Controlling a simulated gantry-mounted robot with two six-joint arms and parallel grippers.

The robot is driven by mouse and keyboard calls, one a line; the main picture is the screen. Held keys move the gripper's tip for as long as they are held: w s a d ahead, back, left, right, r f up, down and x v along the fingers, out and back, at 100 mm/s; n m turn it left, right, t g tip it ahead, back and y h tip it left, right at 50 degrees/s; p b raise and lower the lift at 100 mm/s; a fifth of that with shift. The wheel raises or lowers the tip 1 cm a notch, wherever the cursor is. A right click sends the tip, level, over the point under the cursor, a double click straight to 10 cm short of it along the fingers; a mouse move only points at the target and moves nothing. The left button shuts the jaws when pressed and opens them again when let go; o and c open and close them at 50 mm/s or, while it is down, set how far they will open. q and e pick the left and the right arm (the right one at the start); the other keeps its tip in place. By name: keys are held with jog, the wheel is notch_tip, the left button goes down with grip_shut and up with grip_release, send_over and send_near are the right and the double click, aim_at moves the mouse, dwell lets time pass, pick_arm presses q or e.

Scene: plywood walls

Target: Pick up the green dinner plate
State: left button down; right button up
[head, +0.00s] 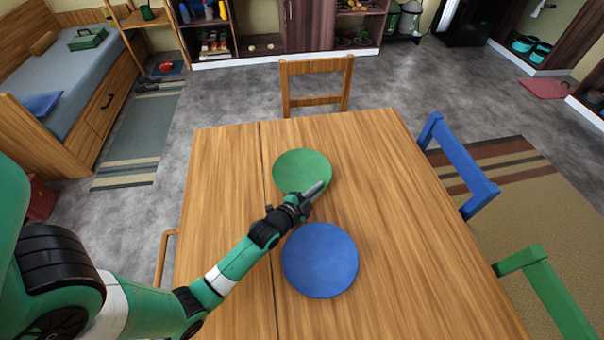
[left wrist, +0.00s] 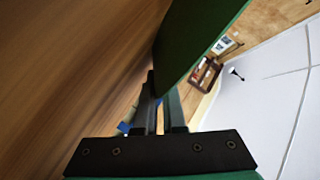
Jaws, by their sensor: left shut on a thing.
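The green dinner plate (head: 301,168) is on the wooden table (head: 390,190), near its far side in the head view. My left gripper (head: 317,190) is at the plate's near right edge, shut on its rim. In the left wrist view the green plate (left wrist: 190,40) reaches down between the fingers of my left gripper (left wrist: 160,105). Whether the plate is fully flat on the table or slightly raised, I cannot tell. My right gripper is not in view.
A blue plate (head: 320,260) lies on the table just nearer than the green one, close under my left arm. The table's right side is bare. A wooden chair (head: 316,86), a blue chair (head: 455,165) and a green chair (head: 548,290) stand around the table.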

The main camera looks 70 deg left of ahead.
pick_arm(q)
jog(key=shift+r, duration=0.1)
dwell(0.3)
jog(key=shift+r+p, duration=0.4)
jog(key=shift+r, duration=0.2)
jog(key=r, duration=0.1)
jog(key=r+p, duration=0.2)
jog(key=shift+d, duration=0.25)
jog(key=s+d+r+p, duration=0.3)
jog(key=s+d+r, duration=0.2)
jog(key=d+r, duration=0.3)
jog(key=d, duration=0.4)
jog(key=shift+s+d+r, duration=0.15)
jog(key=shift+d+r, duration=0.1)
jog(key=shift+r, duration=0.1)
